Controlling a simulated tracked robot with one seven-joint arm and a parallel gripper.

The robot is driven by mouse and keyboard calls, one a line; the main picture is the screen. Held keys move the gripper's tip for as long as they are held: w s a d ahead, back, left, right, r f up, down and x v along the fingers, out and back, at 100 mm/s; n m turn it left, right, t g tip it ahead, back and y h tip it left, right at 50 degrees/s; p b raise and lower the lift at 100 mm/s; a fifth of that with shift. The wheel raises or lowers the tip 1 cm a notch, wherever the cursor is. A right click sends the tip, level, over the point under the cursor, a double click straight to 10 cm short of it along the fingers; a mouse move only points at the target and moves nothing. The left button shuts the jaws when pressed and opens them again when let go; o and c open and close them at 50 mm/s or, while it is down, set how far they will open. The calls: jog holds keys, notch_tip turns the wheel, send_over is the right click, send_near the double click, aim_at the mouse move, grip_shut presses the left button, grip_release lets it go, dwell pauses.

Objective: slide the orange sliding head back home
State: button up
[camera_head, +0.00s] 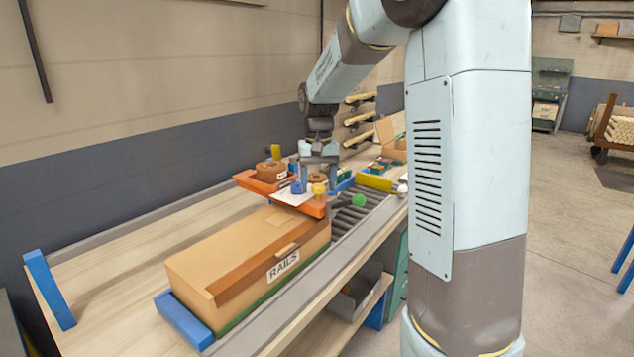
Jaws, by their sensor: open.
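The orange sliding head (314,209) lies across the line just behind the long carton, with its orange far end showing at the left. A white sheet and several small things lie on or in front of it, including a brown tape roll and a yellow knob. My gripper (319,181) points down over its right part, with the fingers apart. I cannot tell whether the fingers touch anything. The middle of the head is partly hidden by the sheet and the small things.
The wooden bench at left is mostly bare.

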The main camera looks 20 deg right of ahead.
grip_shut()
dwell(0.4)
